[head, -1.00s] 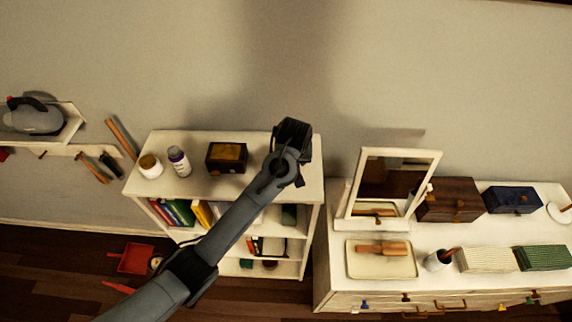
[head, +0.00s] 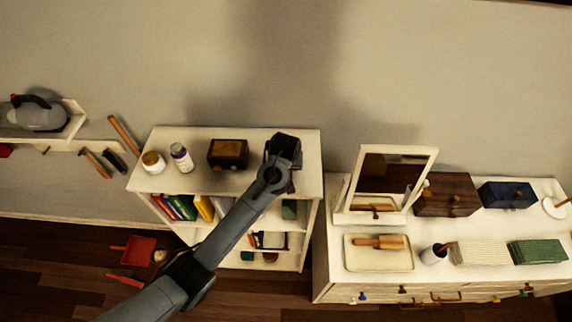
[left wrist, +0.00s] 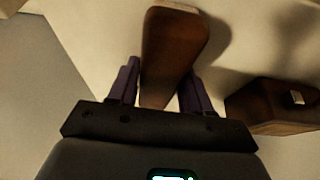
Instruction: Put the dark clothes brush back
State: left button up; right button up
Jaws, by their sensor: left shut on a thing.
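My left gripper (head: 284,147) is over the right part of the white bookcase top in the head view, to the right of a dark box. In the left wrist view the left gripper (left wrist: 158,82) is shut on a dark brown wooden brush (left wrist: 174,50), held lengthwise between its two purple-grey fingers. The brush is hidden behind the gripper in the head view. I cannot tell whether it touches the surface. My right gripper is not in view.
The dark box (head: 228,154), a purple-labelled bottle (head: 181,158) and a jar (head: 153,162) stand on the bookcase top (head: 205,182). On the dresser are a mirror (head: 433,175), a tray (head: 360,264) with a lighter wooden brush (head: 378,242), boxes and folded cloths.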

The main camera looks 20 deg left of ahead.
pick_arm(q)
jog(key=shift+f, duration=0.1)
jog(key=o, duration=1.1)
jog(key=b+v, duration=0.4)
jog(key=v, duration=0.8)
jog(key=s+a+f+m+h, duration=0.1)
jog(key=s+f+m, duration=0.1)
jog(key=s+f, duration=0.75)
jog(key=s+a+f+m+h, duration=0.1)
jog(key=s+f+m, duration=0.1)
jog(key=s+f, duration=0.75)
jog(key=s+a+r+m, duration=0.1)
jog(key=s+a+r, duration=0.1)
jog(key=s, duration=1.1)
jog(key=shift+a+m+g, duration=0.25)
jog(key=shift+m+g, duration=0.05)
jog(key=shift+m, duration=0.1)
jog(key=shift+s+r, duration=0.1)
